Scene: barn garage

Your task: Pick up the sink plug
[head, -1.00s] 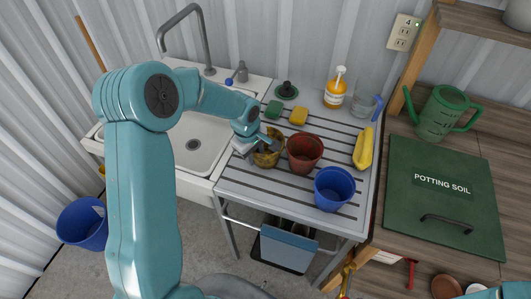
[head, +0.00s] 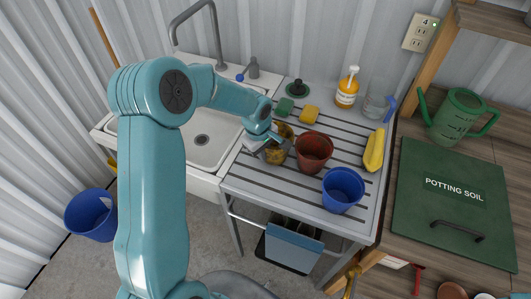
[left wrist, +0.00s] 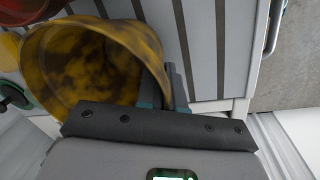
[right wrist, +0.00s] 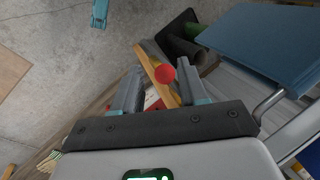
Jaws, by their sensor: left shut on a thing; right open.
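The sink plug (head: 297,89), a dark green disc with a black knob, lies at the back of the grey draining board (head: 235,178), right of the sink taps. It also shows partly at the left edge of the left wrist view (left wrist: 12,96). My left gripper (head: 270,142) is shut on the wall of a mottled yellow pot (head: 282,150), nearer the front than the plug. In the left wrist view the pot (left wrist: 95,55) is tilted, its open mouth showing. My right gripper (right wrist: 155,92) is open and low, beside the rack; it is out of the head view.
A green sponge (head: 284,106) and a yellow sponge (head: 309,115) sit in front of the plug. A red-brown pot (head: 313,152), blue pot (head: 342,190), yellow squash-like thing (head: 374,150), soap bottle (head: 347,88) and glass jug (head: 376,105) crowd the board. The sink (head: 203,148) is empty.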

